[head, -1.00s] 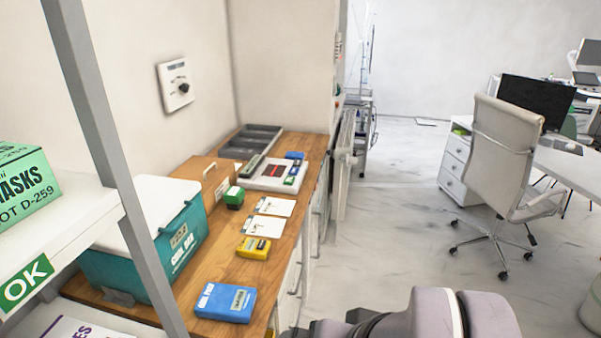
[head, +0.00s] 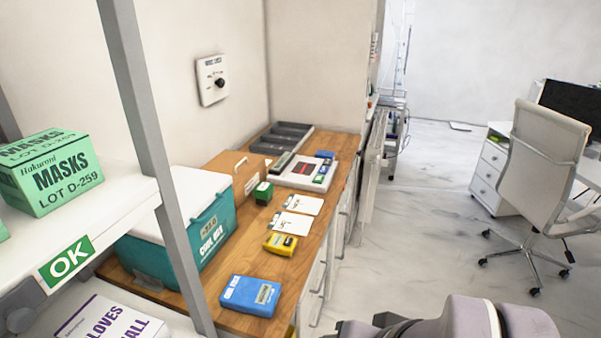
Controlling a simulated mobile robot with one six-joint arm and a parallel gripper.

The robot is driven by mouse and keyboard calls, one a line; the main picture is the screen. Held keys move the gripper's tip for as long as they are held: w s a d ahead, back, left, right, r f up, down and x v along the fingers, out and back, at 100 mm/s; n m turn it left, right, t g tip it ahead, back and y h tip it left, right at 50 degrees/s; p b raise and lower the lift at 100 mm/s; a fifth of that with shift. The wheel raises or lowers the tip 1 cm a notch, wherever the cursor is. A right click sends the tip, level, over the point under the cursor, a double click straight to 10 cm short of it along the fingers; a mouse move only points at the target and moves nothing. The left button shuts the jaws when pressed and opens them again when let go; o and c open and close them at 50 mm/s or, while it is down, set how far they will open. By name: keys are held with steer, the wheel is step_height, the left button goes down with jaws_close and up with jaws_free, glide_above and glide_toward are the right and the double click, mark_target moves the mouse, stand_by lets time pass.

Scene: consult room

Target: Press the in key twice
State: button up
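No key marked "in" can be made out in the head view; any such lettering is too small to read. A white flat unit (head: 292,183) with a dark and red panel and small blue and green parts lies towards the back of the wooden counter. A yellow device (head: 281,244) with a dark patch lies nearer on the counter. A white wall panel (head: 207,92) with a black knob is on the wall above the counter. My gripper is not in view; only a part of my arm shows at the bottom right.
A teal cool box (head: 216,232), a blue pack (head: 250,295), two white cards and a green block (head: 263,193) sit on the counter (head: 223,318). A shelf with a masks box (head: 50,175) and a grey post stands at left. Floor (head: 430,225) right of the counter is clear, up to a chair (head: 541,150).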

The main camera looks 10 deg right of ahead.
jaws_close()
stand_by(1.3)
